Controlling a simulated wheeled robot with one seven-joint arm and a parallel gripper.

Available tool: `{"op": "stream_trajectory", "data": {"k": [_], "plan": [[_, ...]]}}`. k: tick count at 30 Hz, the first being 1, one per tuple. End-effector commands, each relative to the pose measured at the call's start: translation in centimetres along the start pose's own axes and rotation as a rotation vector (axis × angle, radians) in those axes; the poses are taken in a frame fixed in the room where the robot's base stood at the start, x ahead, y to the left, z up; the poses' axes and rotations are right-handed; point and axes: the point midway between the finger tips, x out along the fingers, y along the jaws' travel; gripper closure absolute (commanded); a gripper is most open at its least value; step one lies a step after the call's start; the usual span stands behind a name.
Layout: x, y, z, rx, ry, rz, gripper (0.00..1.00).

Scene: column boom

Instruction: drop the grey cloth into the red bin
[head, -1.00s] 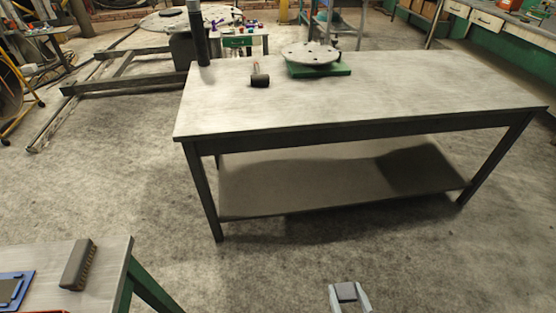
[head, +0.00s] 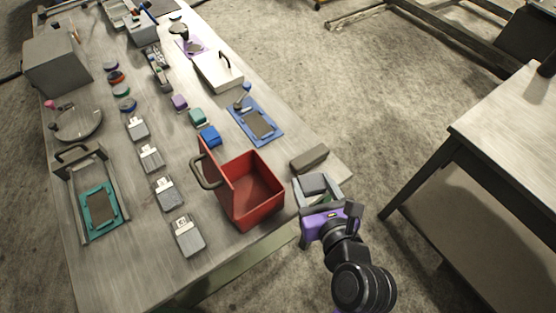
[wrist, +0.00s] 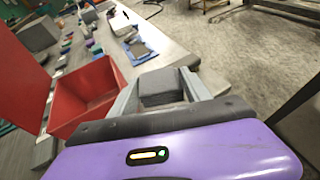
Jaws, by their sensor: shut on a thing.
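The grey cloth (head: 314,184) is a small folded dark grey block between the fingers of my gripper (head: 318,186). In the wrist view the cloth (wrist: 161,87) is clamped between the two pale fingers. My gripper is shut on it, at the right of the red bin (head: 256,187) and apart from it. The red bin is open, with its lid raised on the left side and a handle on that lid. The bin looks empty in the head view. In the wrist view the bin (wrist: 88,98) lies left of my gripper. The underside of the cloth is hidden.
A blue tray (head: 257,122) lies further back. Several grey boxes (head: 187,237) stand left of the bin. Another table (head: 510,130) stands at right, with floor between.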

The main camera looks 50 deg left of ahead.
Motion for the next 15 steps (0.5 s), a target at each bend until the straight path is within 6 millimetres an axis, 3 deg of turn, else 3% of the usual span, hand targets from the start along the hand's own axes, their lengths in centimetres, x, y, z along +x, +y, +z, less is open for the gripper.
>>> {"op": "stream_trajectory", "data": {"k": [1, 6, 10, 15], "plan": [[0.3, 2.1, 1.9, -0.025, -0.004, 0.054, 0.84], [0.6, 8.0, 5.2, -0.085, -0.002, 0.202, 0.84], [0.4, 11.3, 6.8, -0.118, -0.002, 0.285, 0.84], [0.2, 13.5, 7.6, -0.141, 0.000, 0.341, 0.84]]}}
